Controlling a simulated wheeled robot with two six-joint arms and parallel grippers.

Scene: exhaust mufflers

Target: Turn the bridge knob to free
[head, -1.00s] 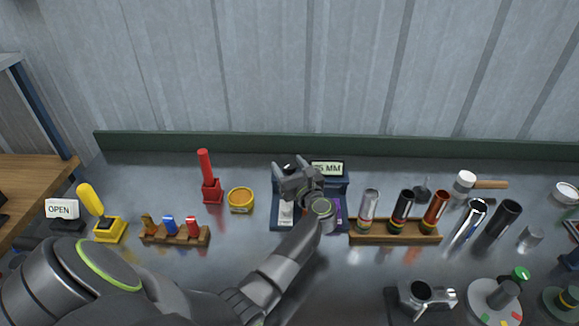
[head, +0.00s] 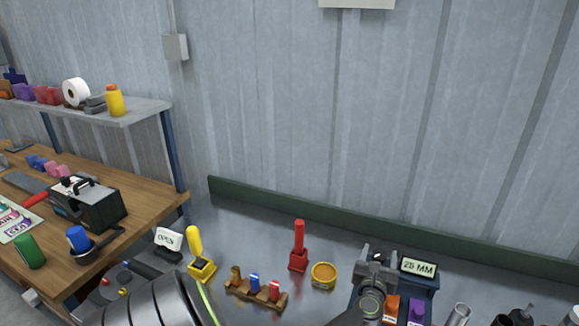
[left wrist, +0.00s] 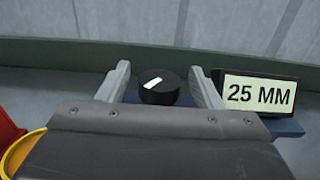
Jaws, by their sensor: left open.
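The knob (left wrist: 160,87) is a round black dial with a white pointer line. It is on the dark blue device, beside a display (left wrist: 258,93) reading "25 MM". The white line slants from lower left to upper right in the left wrist view. My left gripper (left wrist: 164,80) is open, with one finger on either side of the knob; I cannot tell whether they touch it. In the head view my left gripper (head: 378,253) is over the device (head: 423,284), left of its display, and mostly hides the knob. My right gripper is not in view.
Left of the device are a yellow round tin (head: 323,276), a red upright tool (head: 299,250), a wooden rack (head: 250,292) with small coloured pieces, and a yellow-handled lever (head: 198,255). Orange and purple blocks are at the device's front. A wooden bench (head: 150,198) is at far left.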

